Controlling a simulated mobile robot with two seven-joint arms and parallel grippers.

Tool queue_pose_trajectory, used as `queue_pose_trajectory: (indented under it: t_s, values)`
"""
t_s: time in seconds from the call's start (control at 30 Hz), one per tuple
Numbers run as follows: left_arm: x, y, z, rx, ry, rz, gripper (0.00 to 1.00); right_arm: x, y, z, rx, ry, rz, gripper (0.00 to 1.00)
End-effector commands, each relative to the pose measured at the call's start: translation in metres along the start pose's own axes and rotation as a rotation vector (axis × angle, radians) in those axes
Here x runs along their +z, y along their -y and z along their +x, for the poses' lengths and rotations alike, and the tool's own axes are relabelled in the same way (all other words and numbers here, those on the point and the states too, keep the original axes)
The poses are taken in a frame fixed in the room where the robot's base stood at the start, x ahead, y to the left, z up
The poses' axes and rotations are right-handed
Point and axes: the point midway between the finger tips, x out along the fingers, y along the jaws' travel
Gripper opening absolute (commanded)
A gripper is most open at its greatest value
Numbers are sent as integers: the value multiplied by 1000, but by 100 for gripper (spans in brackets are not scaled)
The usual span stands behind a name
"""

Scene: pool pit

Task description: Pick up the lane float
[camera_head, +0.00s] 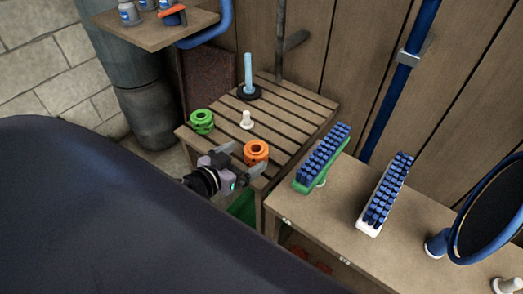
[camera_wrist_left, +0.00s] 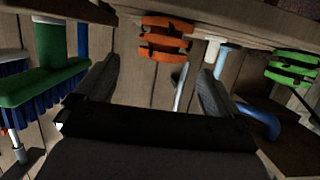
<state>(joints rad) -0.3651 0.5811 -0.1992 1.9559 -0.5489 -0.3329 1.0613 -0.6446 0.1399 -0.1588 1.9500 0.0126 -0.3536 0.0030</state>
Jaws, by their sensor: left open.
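An orange slotted lane float (camera_head: 256,152) stands on the slatted wooden bench (camera_head: 290,98), near its front edge. A similar green float (camera_head: 202,121) stands further left on the bench. My left gripper (camera_head: 242,161) is open and empty, with its fingers pointing at the orange float from the front. In the left wrist view, the orange float (camera_wrist_left: 165,38) lies ahead, between and beyond the fingertips (camera_wrist_left: 160,70). The green float (camera_wrist_left: 292,67) is off to the right there. I cannot tell whether a finger touches the orange float. My right gripper is not in view.
A white peg-like piece (camera_head: 247,120) and a blue rod on a black base (camera_head: 248,78) stand behind the floats. Two blue-bristled brushes, one green-backed (camera_head: 322,157) and one white-backed (camera_head: 385,195), lie on the right-hand table (camera_head: 335,215). A round mirror (camera_head: 495,215) stands further right.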

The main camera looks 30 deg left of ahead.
Motion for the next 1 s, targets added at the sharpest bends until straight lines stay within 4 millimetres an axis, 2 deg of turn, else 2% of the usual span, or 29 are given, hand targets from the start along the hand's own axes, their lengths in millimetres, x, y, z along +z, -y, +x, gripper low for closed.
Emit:
queue_pose_trajectory:
  t_s: [0.27,0.6,0.97,1.0]
  values:
    - [0,1,19,-1,1,2,97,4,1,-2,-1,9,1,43]
    - [2,3,57,-1,1,0,97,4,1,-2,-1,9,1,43]
    - [3,3,64,0,3,-1,97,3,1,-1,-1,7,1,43]
    - [3,3,64,0,3,-1,93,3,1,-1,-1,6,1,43]
